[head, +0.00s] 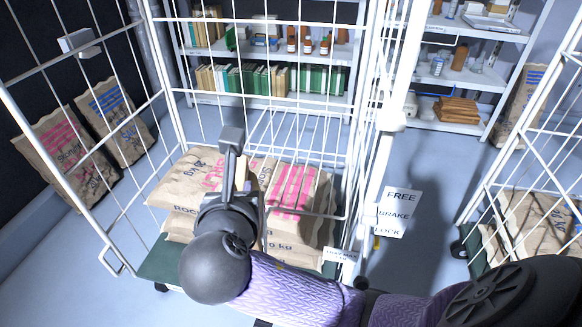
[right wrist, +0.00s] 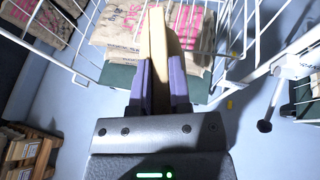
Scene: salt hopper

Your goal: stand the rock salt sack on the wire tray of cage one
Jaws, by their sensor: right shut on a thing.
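Paper sacks (head: 185,180) lie flat in a stack in the near wire cage (head: 170,110); they bear pink print, and "ROCK" shows on one side. They also show in the right wrist view (right wrist: 115,25). Slanting wires (head: 285,130) above the stack may be the wire tray; I cannot tell its position well. My right gripper (head: 243,180) is over the stack, shut on a narrow tan thing (right wrist: 158,35). I cannot tell whether that is part of a sack. My wrist and arm hide the front of the stack. My left gripper is out of view.
Two sacks (head: 65,155) (head: 113,122) lean at the left, beyond the cage's side wires. Another cage (head: 520,160) with sacks stands at the right. Shelves (head: 265,100) with books and bottles are behind. A white "FREE BRAKE LOCK" sign (head: 399,212) is beside the near cage.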

